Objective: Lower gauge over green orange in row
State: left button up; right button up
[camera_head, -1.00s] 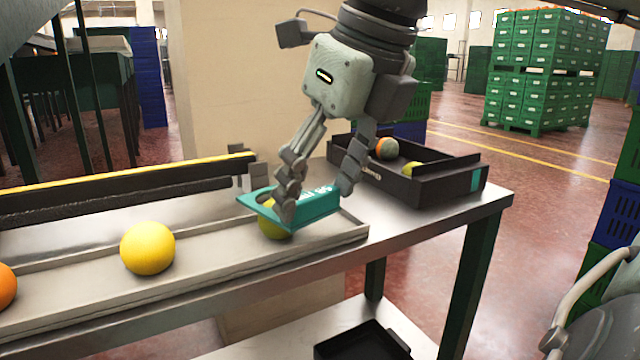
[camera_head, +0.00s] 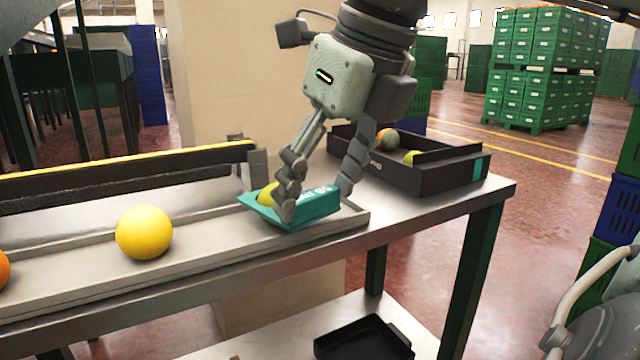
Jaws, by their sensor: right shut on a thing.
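My right gripper (camera_head: 320,195) is shut on the teal gauge (camera_head: 318,205), a flat plate with a ring opening and white marks. The gauge is low over the right end of the grey tray (camera_head: 195,262). The top of a yellow-green orange (camera_head: 267,194) shows through the ring, which sits around it; its lower part is hidden by the gauge. I cannot tell whether the gauge touches the tray. In the same row, a yellow orange (camera_head: 144,232) lies left of the gauge, and an orange-coloured one (camera_head: 3,270) is cut by the left edge. My left gripper is not in view.
A black crate (camera_head: 432,177) with several fruits stands behind and right of the gauge. A dark rail (camera_head: 120,178) with a yellow top runs behind the tray. A black bin (camera_head: 362,338) sits on the lower shelf.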

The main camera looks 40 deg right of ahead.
jog(key=shift+f+b, duration=0.8)
jog(key=shift+f, duration=0.1)
jog(key=shift+r, duration=0.15)
dwell(0.7)
notch_tip(320, 180, up, 8)
jog(key=p, duration=0.6)
dwell(1.2)
